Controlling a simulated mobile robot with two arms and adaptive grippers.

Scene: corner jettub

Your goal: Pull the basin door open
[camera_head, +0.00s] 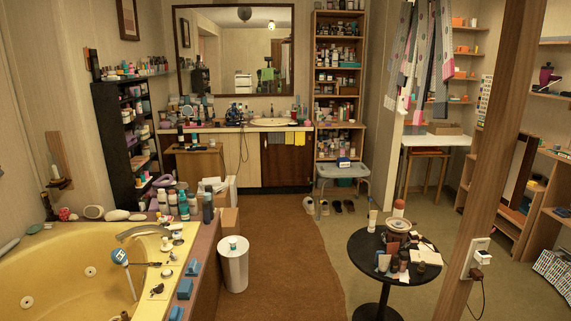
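The basin (270,122) is set in a counter against the far wall, under a large mirror. Below it is a cabinet with a dark brown door (286,165) on the right and a cream door (240,167) to its left. Both doors appear shut. Yellow and grey cloths hang over the top of the brown door, so its upper edge is hidden. No handle can be made out at this distance. Neither of my grippers is in view.
A brown carpet (270,245) leads clear to the cabinet. A white bin (233,264) and yellow tub (70,270) stand on the left. A round black table (362,262) and wooden post (496,170) stand on the right. A grey stool (343,175) stands right of the cabinet.

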